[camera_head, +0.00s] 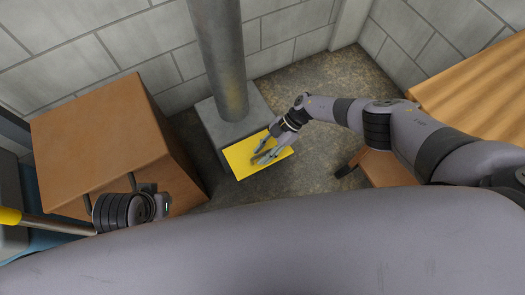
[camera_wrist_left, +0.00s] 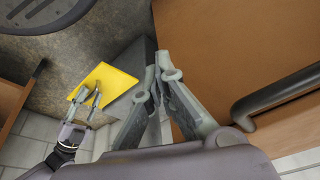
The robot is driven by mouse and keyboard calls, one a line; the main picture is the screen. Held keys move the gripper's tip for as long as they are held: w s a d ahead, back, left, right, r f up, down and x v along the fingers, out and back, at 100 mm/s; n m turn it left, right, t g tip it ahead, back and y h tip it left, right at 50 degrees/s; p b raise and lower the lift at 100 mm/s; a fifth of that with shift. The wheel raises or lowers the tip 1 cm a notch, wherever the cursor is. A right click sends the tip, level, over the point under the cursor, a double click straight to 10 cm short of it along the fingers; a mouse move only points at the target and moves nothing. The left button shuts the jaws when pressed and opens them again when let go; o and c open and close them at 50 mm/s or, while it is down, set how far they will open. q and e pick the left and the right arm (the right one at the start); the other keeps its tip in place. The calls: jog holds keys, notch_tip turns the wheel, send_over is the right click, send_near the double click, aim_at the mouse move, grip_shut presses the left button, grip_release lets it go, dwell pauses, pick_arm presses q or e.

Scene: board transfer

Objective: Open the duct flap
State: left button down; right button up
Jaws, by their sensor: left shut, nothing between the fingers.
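The yellow duct flap (camera_head: 240,160) is at the foot of the grey metal duct, at the front of its grey base box (camera_head: 213,125). My right gripper (camera_head: 258,157) is over the flap with its two fingers apart; I cannot tell whether they touch it. In the left wrist view the flap (camera_wrist_left: 112,82) shows as a yellow plate beside the grey box, and my right gripper (camera_wrist_left: 87,95) overlaps its edge. How far the flap is tilted is unclear. My left gripper (camera_wrist_left: 154,78) is shut and empty, near the brown cabinet; its fingers are not clear in the head view.
The brown cabinet (camera_head: 100,130) with dark handles stands left of the duct. A wooden table (camera_head: 470,90) is at the right. The duct pipe (camera_head: 220,60) rises from the box near the block wall. Bare floor (camera_head: 315,95) lies behind my right gripper.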

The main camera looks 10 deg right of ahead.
jog(key=v, duration=1.2)
jog(key=shift+f, duration=0.1)
